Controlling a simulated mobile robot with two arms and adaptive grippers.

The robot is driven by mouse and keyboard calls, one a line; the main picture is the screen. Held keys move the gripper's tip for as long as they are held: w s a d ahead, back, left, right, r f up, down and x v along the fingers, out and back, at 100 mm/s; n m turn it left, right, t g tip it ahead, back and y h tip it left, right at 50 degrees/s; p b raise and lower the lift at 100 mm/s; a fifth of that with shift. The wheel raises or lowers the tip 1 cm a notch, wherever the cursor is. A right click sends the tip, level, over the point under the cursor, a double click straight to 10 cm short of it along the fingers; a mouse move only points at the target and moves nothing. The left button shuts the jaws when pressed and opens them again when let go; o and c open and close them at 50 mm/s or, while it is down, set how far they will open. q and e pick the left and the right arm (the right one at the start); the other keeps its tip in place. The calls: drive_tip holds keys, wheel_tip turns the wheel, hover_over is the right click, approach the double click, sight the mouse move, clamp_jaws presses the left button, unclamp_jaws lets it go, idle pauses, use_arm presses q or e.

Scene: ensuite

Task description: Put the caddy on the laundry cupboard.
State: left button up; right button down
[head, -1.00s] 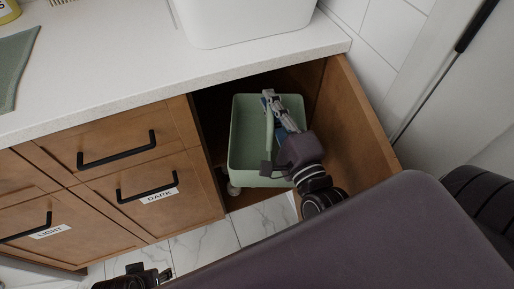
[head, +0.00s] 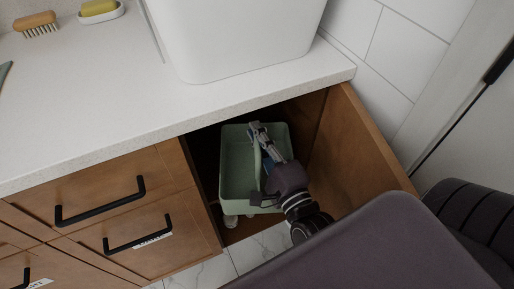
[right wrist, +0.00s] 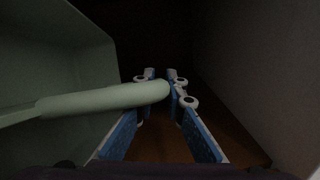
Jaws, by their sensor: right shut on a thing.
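The green caddy (head: 237,172) is an open box with a bar handle, inside the open compartment below the counter. My right gripper (head: 260,132) reaches in over it and is shut on its handle. In the right wrist view the pale green handle (right wrist: 95,100) runs from the left to between the blue-padded fingers (right wrist: 165,88). The caddy wall (right wrist: 60,70) is on the left. I cannot tell whether the caddy's base touches the compartment floor. The wooden cupboard (head: 165,172) has black-handled drawers and a pale counter top (head: 110,100). My left gripper is out of view.
A white bin (head: 240,40) stands on the counter above the compartment. A brush (head: 38,24) and a soap dish (head: 101,14) are at the back left. A wooden side panel (head: 355,140) closes in my arm on the right. The counter's middle is clear.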

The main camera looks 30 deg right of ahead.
drive_tip(key=shift+f+b, duration=0.75)
drive_tip(key=shift+f, duration=1.3)
drive_tip(key=c, duration=2.4)
unclamp_jaws()
drive_tip(key=shift+f, duration=0.2)
drive_tip(key=o, duration=0.4)
